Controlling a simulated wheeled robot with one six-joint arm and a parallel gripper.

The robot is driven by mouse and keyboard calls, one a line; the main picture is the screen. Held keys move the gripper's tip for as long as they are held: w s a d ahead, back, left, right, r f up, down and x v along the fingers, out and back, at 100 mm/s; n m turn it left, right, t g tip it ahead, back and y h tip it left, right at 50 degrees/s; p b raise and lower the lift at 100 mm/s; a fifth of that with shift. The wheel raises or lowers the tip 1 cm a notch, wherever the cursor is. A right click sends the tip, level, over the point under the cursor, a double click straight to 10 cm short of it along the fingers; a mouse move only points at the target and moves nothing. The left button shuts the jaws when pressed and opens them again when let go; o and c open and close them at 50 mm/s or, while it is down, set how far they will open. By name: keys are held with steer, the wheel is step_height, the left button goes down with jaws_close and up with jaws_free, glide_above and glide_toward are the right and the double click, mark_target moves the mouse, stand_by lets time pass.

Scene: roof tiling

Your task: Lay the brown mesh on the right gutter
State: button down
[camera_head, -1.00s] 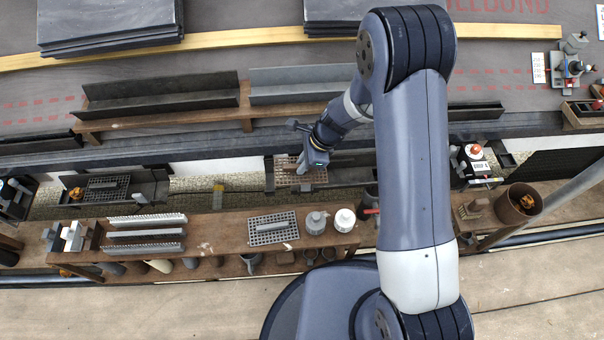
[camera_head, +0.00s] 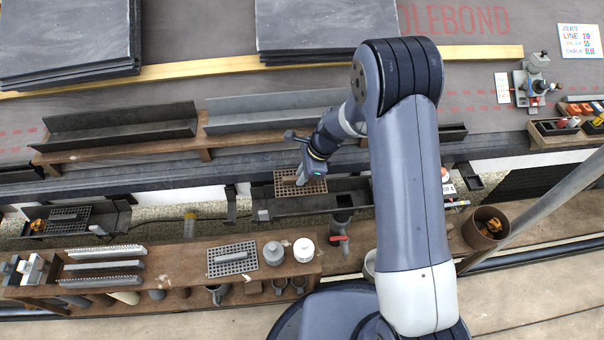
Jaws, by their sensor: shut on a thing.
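The brown mesh (camera_head: 316,187) is a small flat grid with a handle bar. My gripper (camera_head: 303,177) is shut on its handle from above, and the arm partly hides the mesh. The right gutter (camera_head: 288,207) is a dark trough, and the mesh overlaps its back edge in the picture. The trough's front part shows bare below the mesh. I cannot tell whether the mesh touches the gutter or hangs above it.
A left gutter (camera_head: 108,222) holds a dark mesh (camera_head: 68,220) and an orange-brown item. A grey mesh (camera_head: 232,259) and white-grey pots (camera_head: 303,250) stand on the wooden bench (camera_head: 190,262) in front. A red-handled tool (camera_head: 338,238) hangs near the right gutter. Gutter lengths (camera_head: 120,127) lie behind.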

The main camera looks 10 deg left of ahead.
steer(key=shift+f+b, duration=3.15)
steer(key=shift+f, duration=1.45)
steer(key=c, duration=1.3)
jaws_free()
steer(key=shift+c, duration=0.2)
steer(key=shift+o, duration=0.4)
steer(key=o, duration=0.3)
steer(key=shift+r+p, duration=0.1)
steer(key=shift+p, duration=0.25)
